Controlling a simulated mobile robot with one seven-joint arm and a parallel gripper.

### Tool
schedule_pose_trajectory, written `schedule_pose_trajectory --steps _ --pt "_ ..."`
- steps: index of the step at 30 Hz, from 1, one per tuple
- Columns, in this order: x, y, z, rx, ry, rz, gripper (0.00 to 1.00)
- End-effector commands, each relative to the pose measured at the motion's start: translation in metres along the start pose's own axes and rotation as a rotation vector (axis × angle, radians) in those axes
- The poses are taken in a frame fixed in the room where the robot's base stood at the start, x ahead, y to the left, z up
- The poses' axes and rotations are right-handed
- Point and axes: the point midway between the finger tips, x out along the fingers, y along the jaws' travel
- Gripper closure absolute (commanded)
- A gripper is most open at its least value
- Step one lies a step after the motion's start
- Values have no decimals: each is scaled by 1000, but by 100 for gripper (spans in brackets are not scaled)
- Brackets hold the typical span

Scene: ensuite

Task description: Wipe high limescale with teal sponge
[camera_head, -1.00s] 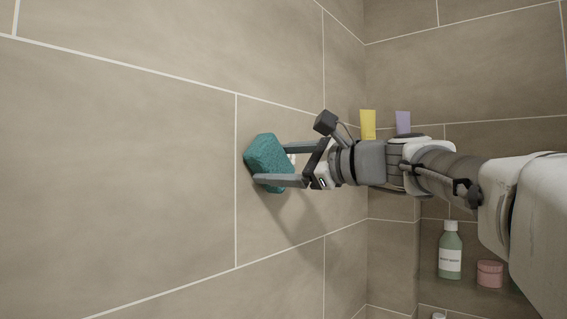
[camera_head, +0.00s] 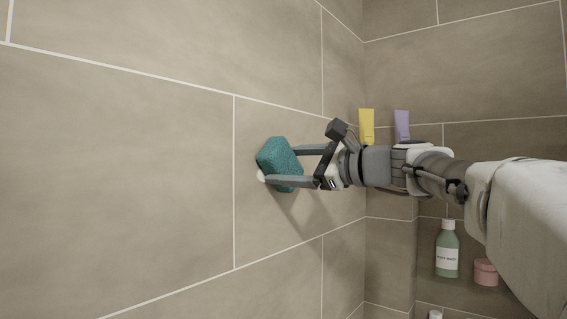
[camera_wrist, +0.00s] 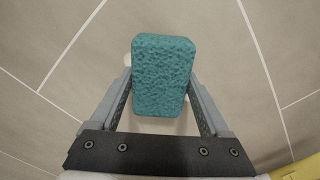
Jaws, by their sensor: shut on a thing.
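The teal sponge (camera_head: 279,160) is a rounded block held against or very close to the tiled wall. I cannot tell whether it touches. My gripper (camera_head: 284,168) is shut on it, with one finger on each side. The wrist view shows the sponge (camera_wrist: 162,75) between the two fingers (camera_wrist: 161,100). A small whitish patch, likely limescale (camera_head: 261,178), shows at the sponge's lower left edge. It also shows as a pale spot (camera_wrist: 128,60) left of the sponge in the wrist view. The sponge hides the wall behind it.
The wall (camera_head: 120,170) is beige tile with pale grout lines and is clear to the left. A yellow tube (camera_head: 367,126) and a purple tube (camera_head: 402,125) stand in the corner behind my arm. A green bottle (camera_head: 447,250) and a pink jar (camera_head: 485,272) are lower right.

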Motion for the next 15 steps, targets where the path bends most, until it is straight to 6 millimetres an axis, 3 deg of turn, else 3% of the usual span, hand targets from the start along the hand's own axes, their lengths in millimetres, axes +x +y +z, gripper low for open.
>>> schedule_pose_trajectory --steps 15 --pt "3 -26 -26 0 1 0 65"
